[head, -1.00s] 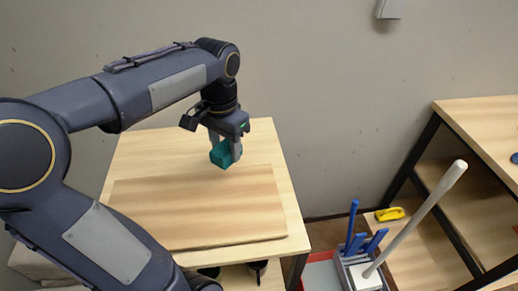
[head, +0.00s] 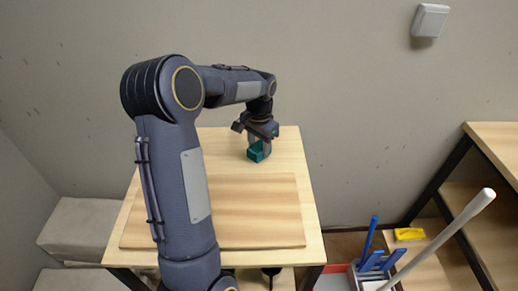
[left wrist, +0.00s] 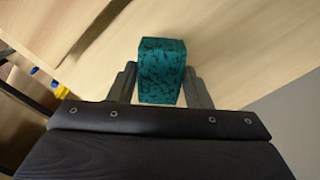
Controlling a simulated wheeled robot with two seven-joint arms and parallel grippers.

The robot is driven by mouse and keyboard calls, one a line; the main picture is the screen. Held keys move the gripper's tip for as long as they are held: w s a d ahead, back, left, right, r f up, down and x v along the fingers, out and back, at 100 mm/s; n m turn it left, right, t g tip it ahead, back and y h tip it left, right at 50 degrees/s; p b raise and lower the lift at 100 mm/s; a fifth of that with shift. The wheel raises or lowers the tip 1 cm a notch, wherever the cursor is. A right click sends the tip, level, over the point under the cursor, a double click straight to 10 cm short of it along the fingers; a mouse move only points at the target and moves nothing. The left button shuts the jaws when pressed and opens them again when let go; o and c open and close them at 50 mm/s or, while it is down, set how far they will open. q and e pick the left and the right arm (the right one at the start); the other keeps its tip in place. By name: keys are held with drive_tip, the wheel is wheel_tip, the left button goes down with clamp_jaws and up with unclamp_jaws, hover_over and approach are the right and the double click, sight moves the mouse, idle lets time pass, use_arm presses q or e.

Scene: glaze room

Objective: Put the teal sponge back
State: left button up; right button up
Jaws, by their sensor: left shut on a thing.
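The teal sponge (head: 257,152) is a small block with dark speckles, held over the back part of the wooden table (head: 225,152). My left gripper (head: 260,146) is shut on it. In the left wrist view the sponge (left wrist: 161,70) sits between the two dark fingers of the gripper (left wrist: 161,88). I cannot tell whether the underside of the sponge touches the tabletop. My right gripper is not in view.
A flat wooden board (head: 255,205) lies on the front part of the table. To the right, a caddy holds blue-handled tools (head: 370,240) near a white pole (head: 450,228). A yellow item (head: 408,234) lies on a low shelf. Grey blocks (head: 85,228) stand left.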

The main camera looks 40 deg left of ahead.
use_arm(q)
drive_tip(key=shift+f, duration=0.9)
drive_tip(key=shift+f, duration=0.2)
drive_tip(key=o, duration=1)
drive_tip(key=shift+c, duration=0.2)
drive_tip(key=shift+r, duration=0.1)
